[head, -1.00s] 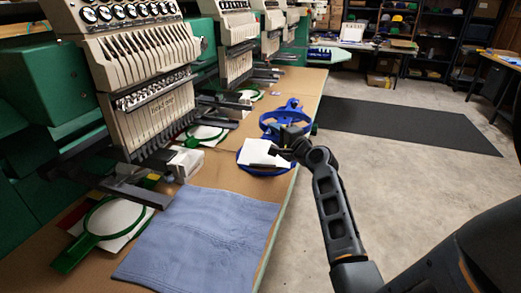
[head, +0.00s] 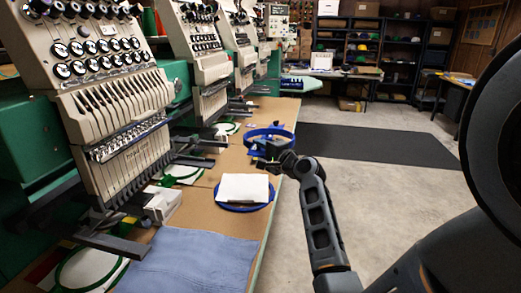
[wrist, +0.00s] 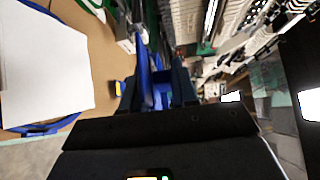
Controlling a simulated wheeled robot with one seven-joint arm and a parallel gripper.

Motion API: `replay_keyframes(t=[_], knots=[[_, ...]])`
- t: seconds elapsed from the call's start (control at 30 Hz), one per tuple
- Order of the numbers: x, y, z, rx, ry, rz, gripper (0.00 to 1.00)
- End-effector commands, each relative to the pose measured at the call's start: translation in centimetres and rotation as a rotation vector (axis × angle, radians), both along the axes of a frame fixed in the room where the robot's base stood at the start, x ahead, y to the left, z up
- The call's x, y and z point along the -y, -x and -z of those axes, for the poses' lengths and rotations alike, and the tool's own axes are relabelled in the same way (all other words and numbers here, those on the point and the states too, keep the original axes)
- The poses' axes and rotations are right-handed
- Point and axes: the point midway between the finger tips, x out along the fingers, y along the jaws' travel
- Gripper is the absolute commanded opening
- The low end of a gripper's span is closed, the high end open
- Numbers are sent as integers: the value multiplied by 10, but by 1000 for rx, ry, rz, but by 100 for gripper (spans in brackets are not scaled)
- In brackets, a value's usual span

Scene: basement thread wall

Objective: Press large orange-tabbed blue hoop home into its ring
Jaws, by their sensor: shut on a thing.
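A blue hoop (head: 270,133) is in my gripper (head: 268,151), beyond the cloth-covered ring in the head view. In the wrist view the hoop (wrist: 146,70) is edge-on between my fingers (wrist: 160,88), which are shut on it. A small yellow-orange tab (wrist: 119,88) shows beside it. A white cloth (head: 243,187) lies flat over a blue ring (head: 240,209) on the bench. In the wrist view the cloth (wrist: 45,60) is at left, with an edge of the ring (wrist: 40,129) below it. The hoop is apart from the ring; its exact height cannot be told.
Embroidery machines (head: 110,120) line the left side, with arms reaching over the bench (head: 205,195). Green hoops (head: 178,175) sit under them. A folded blue cloth (head: 190,262) covers the near bench. Open floor and a dark mat (head: 370,150) lie to the right.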

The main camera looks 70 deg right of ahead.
Motion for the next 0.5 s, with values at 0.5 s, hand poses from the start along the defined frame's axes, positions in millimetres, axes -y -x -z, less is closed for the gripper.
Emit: replay_keyframes(t=[0.5], knots=[[-92,-51,92,24,61,-54,0]])
